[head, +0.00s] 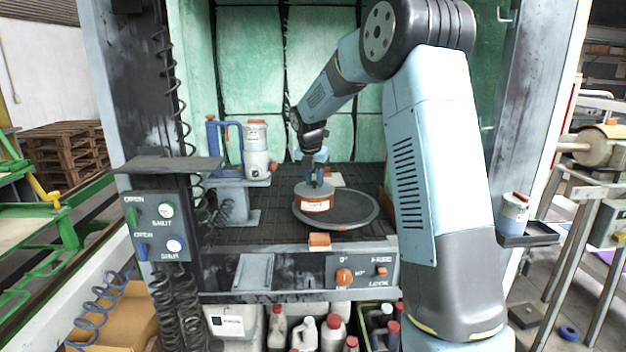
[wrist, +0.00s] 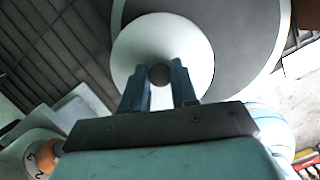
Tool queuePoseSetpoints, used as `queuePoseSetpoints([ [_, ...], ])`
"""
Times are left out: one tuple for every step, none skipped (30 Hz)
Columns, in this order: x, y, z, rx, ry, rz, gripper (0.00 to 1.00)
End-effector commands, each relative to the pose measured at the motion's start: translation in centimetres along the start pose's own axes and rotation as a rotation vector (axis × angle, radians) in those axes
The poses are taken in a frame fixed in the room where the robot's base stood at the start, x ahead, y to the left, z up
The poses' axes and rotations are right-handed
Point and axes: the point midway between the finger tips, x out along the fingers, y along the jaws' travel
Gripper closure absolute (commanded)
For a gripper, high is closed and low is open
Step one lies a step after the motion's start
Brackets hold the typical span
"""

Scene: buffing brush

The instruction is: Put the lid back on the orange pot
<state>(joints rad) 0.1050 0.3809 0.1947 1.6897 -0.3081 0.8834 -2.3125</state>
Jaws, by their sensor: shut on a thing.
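The orange pot (head: 300,206), with a pale label, stands on a dark round turntable (head: 355,218) inside the booth. A pale grey lid (head: 301,191) is right over the pot's top and looks level. I cannot tell whether it rests on the rim or hovers just above it. My gripper (head: 318,180) points down over the pot, shut on the lid's knob. In the wrist view the round pale lid (wrist: 185,50) has its dark knob (wrist: 160,74) between the two blue fingers of my gripper (wrist: 161,84). The lid hides the pot there.
Dark grating (head: 255,229) around the turntable is mostly clear.

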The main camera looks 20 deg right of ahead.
Motion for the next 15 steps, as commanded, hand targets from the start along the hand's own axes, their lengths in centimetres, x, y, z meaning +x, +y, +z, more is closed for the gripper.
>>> queuePoseSetpoints([
  [0.0,0.0,0.0,0.0,0.0,0.0,1.0],
  [0.0,0.0,0.0,0.0,0.0,0.0,1.0],
  [0.0,0.01,0.0,0.0,0.0,0.0,1.0],
  [-0.01,0.01,0.0,0.0,0.0,0.0,1.0],
  [-0.01,0.01,0.0,0.0,0.0,0.0,1.0],
  [-0.01,0.01,-0.01,0.0,0.0,0.0,1.0],
  [-0.01,0.01,-0.01,0.0,0.0,0.0,1.0],
  [-0.01,0.01,-0.01,0.0,0.0,0.0,0.71],
  [-0.01,0.01,-0.01,0.0,0.0,0.0,0.67],
  [-0.01,0.01,-0.01,0.0,0.0,0.0,0.64],
  [-0.01,0.02,-0.01,0.0,0.0,0.0,0.61],
  [-0.01,0.02,-0.01,0.0,0.0,0.0,0.58],
  [-0.01,0.02,-0.01,0.0,0.0,0.0,0.55],
  [-0.01,0.02,-0.01,0.0,0.0,0.0,0.52],
  [-0.01,0.02,-0.01,0.0,0.0,0.0,0.48],
])
